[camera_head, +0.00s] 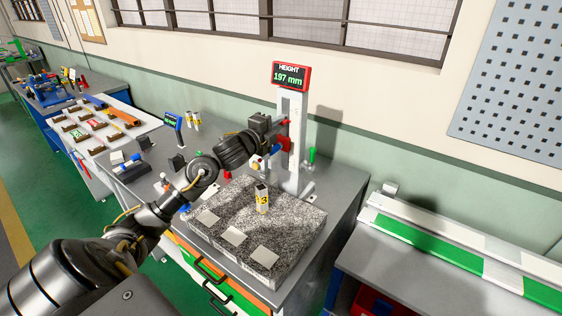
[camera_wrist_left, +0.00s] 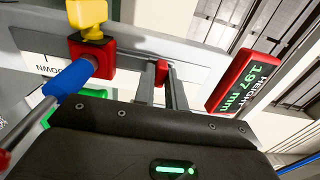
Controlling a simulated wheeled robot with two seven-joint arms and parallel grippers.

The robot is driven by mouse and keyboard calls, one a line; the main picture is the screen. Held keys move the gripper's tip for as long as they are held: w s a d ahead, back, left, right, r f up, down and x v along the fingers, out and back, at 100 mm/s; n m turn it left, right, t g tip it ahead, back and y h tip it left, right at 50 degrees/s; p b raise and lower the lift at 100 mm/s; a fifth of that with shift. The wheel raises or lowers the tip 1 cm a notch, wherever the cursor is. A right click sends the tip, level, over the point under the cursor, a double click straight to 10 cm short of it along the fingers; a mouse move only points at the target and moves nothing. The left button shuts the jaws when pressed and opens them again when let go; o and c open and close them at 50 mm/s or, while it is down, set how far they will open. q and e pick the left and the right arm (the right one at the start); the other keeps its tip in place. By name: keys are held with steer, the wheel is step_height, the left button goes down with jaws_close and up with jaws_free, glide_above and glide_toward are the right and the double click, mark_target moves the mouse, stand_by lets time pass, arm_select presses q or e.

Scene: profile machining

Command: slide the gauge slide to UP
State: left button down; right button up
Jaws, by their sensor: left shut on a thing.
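The height gauge has a pale upright post (camera_head: 295,150) with a red-framed display (camera_head: 290,76) reading HEIGHT 197 mm. The display also shows in the left wrist view (camera_wrist_left: 243,82). My left gripper (camera_head: 280,130) is at the post, shut on the red gauge slide (camera_wrist_left: 162,72), with a finger on either side of it. A DOWN label (camera_wrist_left: 48,66) is partly visible; an UP label cannot be read. My right gripper is out of view.
A speckled granite plate (camera_head: 228,222) stands below the gauge, bearing a block marked 3 (camera_head: 262,198) and several pale square pieces. A small blue display (camera_head: 172,120) and dark fixtures stand left of it. A white-and-green rail (camera_head: 420,238) lies right.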

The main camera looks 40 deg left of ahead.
arm_select(q)
steer(key=shift+r+p, duration=0.8)
steer(key=shift+r, duration=0.5)
steer(key=shift+r+p, duration=0.55)
steer(key=shift+r, duration=0.05)
steer(key=c, duration=1.2)
jaws_free()
steer(key=shift+f, duration=0.2)
steer(key=shift+c, duration=0.2)
steer(key=shift+s, duration=0.15)
steer(key=s, duration=0.5)
steer(key=shift+s, duration=0.4)
